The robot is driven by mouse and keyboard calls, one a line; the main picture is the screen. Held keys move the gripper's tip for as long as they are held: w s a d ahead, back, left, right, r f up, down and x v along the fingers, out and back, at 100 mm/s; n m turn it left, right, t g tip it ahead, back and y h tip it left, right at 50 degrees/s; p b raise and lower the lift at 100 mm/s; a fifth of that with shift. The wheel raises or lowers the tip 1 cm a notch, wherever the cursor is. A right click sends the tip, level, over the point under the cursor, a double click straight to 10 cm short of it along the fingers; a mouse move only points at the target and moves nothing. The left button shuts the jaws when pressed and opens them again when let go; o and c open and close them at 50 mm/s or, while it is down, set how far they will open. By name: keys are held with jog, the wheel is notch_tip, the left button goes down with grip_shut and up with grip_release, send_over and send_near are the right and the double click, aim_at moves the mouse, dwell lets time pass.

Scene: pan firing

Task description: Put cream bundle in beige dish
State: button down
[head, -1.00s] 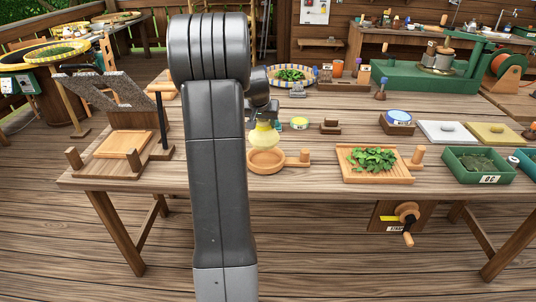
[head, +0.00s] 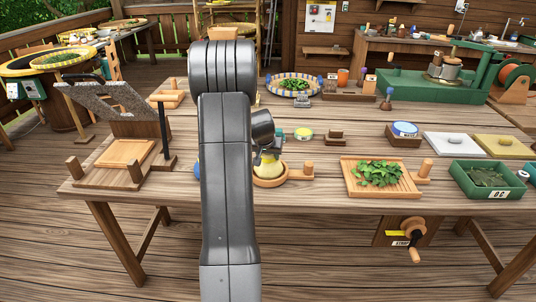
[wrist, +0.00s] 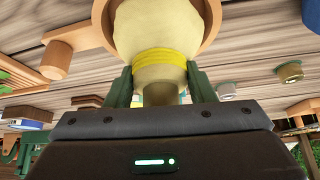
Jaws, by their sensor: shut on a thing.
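The cream bundle (head: 270,168) has a yellow band around its neck. My gripper (head: 267,153) is shut on its neck from above; in the wrist view the green fingers (wrist: 158,78) stand on both sides of the neck, just by the band, and the cream body (wrist: 150,32) bulges beyond. The beige dish (head: 272,184) is round and wooden with a side handle. The bundle's lower part is at the dish, within its outline in the head view. Whether it touches the bottom I cannot tell. The dish's rim (wrist: 212,22) curves around the bundle in the wrist view.
A wooden tray of green leaves (head: 402,187) stands right of the dish. A hinged wooden press (head: 122,153) is at the left. Small tins and blocks lie behind the dish. A green box (head: 466,181) is at the far right. My arm hides part of the table.

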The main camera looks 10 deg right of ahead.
jog(key=shift+f+b, duration=0.1)
jog(key=shift+b, duration=0.2)
jog(key=c, duration=0.6)
grip_release()
jog(key=shift+c, duration=0.2)
jog(key=shift+r+p, duration=0.3)
jog(key=shift+p, duration=0.05)
jog(key=b+v, duration=0.1)
jog(key=v, duration=1.1)
jog(key=shift+s+f, duration=0.1)
